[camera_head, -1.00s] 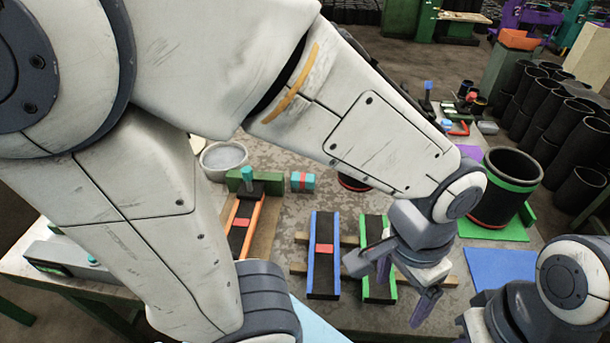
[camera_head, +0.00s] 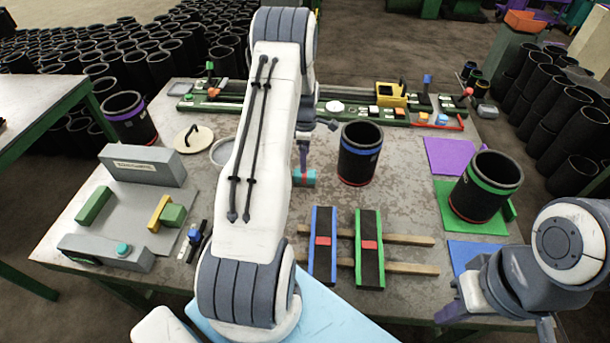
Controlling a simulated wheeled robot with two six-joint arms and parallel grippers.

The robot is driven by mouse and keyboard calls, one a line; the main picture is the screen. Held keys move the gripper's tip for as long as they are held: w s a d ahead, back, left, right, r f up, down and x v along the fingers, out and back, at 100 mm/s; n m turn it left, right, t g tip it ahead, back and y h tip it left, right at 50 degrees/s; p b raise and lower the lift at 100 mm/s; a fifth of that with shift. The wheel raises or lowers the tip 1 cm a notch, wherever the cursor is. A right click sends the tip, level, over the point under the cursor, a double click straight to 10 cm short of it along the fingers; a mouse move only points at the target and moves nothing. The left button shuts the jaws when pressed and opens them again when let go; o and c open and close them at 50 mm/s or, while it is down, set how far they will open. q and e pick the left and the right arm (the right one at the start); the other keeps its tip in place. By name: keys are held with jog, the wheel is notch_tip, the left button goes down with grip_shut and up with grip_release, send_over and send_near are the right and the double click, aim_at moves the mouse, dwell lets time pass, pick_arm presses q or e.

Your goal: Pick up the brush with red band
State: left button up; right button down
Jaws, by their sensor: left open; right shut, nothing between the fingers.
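A small teal block with a red band (camera_head: 304,179), which fits the brush with the red band, lies on the table behind the two dark strips. My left arm crosses the middle of the camera_head view. Its gripper (camera_head: 305,160) is over or at this block, open; the arm partly hides the fingers and block, and I cannot tell whether they touch. Two dark strips, one blue-edged (camera_head: 323,265) and one green-edged (camera_head: 370,270), also carry red bands and lie across wooden slats. My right gripper (camera_head: 448,314) is shut and empty at the lower right, above the table's front edge.
A blue-banded black sleeve (camera_head: 360,155) stands just right of the teal block. A green-banded sleeve (camera_head: 486,187) stands on a green mat. Grey fixtures (camera_head: 140,164) are at the left, and a green rail (camera_head: 230,104) with tools runs along the back. The table between sleeve and strips is clear.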

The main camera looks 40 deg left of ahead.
aim_at(305, 178)
pick_arm(q)
notch_tip(305, 178, down, 3)
jog(key=shift+r+p, duration=0.1)
jog(key=shift+p, duration=0.2)
notch_tip(305, 178, down, 4)
jog(key=shift+s+d+r+p, duration=0.1)
jog(key=shift+s+p, duration=0.05)
jog(key=shift+p, duration=1)
jog(key=shift+f, duration=0.75)
grip_shut()
jog(key=shift+r, duration=0.1)
